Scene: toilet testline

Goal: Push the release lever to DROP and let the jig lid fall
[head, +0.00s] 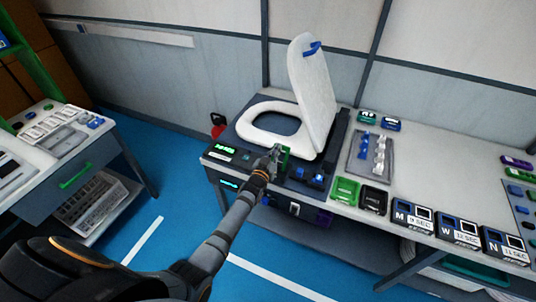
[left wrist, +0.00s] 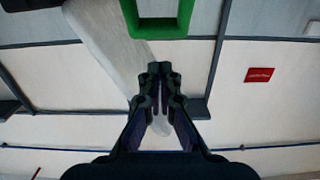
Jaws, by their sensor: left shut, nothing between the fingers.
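The white jig lid (head: 318,105) stands raised and leaning slightly, with a blue clip (head: 312,48) near its top. Below it the white seat ring (head: 243,122) lies flat on the dark jig base. My left gripper (head: 276,150) is shut and empty at the jig's front edge, beside a small green part (head: 285,158) that may be the release lever. In the left wrist view my shut fingers (left wrist: 160,70) point toward a green frame (left wrist: 158,28), with the lid (left wrist: 103,42) behind. I cannot tell whether they touch the green part. Lever markings are not readable. My right gripper is not in view.
A panel with a green display (head: 224,149) is left of my gripper; blue switches (head: 308,175) are to its right. Green (head: 345,190) and black (head: 373,199) bins and labelled boxes (head: 412,215) line the bench's front.

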